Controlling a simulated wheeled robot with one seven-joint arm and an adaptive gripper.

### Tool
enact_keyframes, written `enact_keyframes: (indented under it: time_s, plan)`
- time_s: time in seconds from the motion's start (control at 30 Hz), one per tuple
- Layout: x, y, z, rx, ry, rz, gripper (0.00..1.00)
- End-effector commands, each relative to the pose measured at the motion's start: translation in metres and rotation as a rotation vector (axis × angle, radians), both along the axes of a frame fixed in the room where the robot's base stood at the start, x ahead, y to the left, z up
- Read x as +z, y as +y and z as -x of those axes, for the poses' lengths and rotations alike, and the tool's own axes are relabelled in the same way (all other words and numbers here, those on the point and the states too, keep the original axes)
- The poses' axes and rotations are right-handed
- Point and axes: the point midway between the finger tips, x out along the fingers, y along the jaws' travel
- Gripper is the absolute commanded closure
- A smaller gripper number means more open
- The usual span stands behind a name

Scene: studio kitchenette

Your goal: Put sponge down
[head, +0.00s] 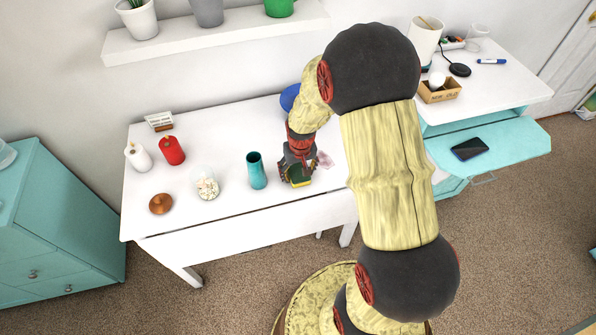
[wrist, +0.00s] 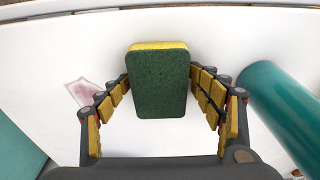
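The sponge (wrist: 160,82), green with a yellow layer along one edge, sits between the two fingers of my gripper (wrist: 160,78) in the wrist view. The fingertips lie against its left and right sides. In the head view the sponge (head: 299,181) shows at the end of my gripper (head: 296,172), over the front part of the white table (head: 235,205). The gripper points down there. I cannot tell whether the sponge's underside touches the table.
A teal cup (head: 256,171) stands close left of my gripper. A pinkish patch (head: 324,160) lies to its right. A jar (head: 207,188), a brown object (head: 160,203), a red candle (head: 171,151) and a white candle (head: 138,157) stand farther left. A blue object (head: 289,97) is behind.

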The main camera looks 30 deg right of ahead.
Motion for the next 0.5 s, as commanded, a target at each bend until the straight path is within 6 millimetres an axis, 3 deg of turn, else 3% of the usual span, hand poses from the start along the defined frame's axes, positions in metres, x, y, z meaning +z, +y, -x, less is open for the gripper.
enact_keyframes:
  time_s: [0.27,0.5]
  plan:
    - [0.002,0.001,0.002,0.000,0.006,-0.002,0.34]
    - [0.039,0.001,0.004,0.000,0.000,0.000,0.34]
